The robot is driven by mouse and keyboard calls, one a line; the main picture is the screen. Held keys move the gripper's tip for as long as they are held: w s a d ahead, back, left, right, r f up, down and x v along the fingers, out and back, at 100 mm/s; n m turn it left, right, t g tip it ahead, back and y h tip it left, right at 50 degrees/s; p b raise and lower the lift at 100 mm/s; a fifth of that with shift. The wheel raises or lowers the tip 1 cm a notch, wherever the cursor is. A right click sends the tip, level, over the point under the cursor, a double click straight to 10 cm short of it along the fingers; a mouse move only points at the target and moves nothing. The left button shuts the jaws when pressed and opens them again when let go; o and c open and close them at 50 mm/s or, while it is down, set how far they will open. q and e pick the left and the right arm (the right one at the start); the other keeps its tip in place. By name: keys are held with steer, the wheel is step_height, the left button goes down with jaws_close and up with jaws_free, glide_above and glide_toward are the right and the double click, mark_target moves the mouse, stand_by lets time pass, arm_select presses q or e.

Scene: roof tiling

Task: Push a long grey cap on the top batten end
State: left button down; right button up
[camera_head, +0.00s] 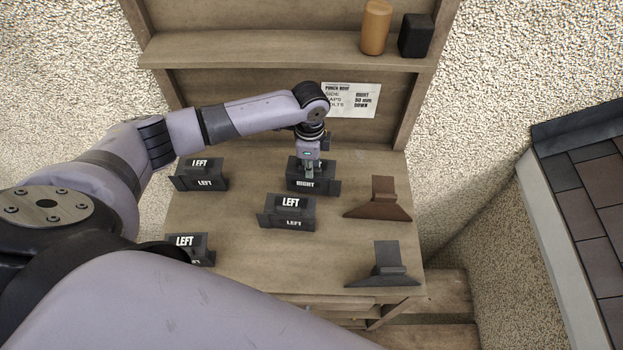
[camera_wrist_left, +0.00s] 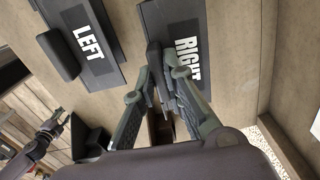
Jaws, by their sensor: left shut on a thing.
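A dark grey cap marked RIGHT (camera_head: 325,185) sits on the wooden bench near its back middle. My left gripper (camera_head: 309,170) reaches down onto it from above. In the left wrist view, the fingers (camera_wrist_left: 166,76) are closed on a dark upright part of the RIGHT cap (camera_wrist_left: 203,86). Grey caps marked LEFT stand at the back left (camera_head: 207,172), the middle (camera_head: 287,213) and the front left (camera_head: 187,243), the last partly behind my arm. I cannot make out a batten end. What looks like my right gripper (camera_wrist_left: 50,125) is small in the left wrist view.
A brown piece (camera_head: 378,203) and a grey piece (camera_head: 383,268) stand on the bench's right side. A tiled roof (camera_head: 590,200) with a pale edge is at far right. A shelf (camera_head: 250,48) holds two blocks.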

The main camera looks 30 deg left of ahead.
arm_select(q)
steer(key=shift+r+p, duration=1.35)
steer(key=shift+r, duration=0.1)
